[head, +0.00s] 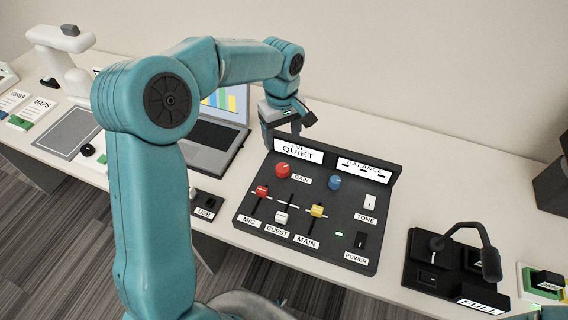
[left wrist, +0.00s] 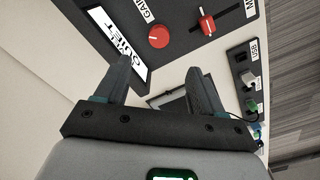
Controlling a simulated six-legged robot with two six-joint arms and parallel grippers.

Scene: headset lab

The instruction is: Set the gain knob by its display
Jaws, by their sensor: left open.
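The red gain knob (head: 282,169) sits on the upper left of the dark mixer console (head: 262,217), above its GAIN label. Behind it, a tilted display (head: 298,152) reads QUIET. My left gripper (head: 286,138) is by the console's back left corner, beside the display and apart from the knob. In the left wrist view, the two fingers of my left gripper (left wrist: 162,78) are spread with nothing between them. The red knob (left wrist: 159,37) lies beyond the fingertips there, and one finger slightly overlaps the display (left wrist: 125,50). No right gripper can be made out.

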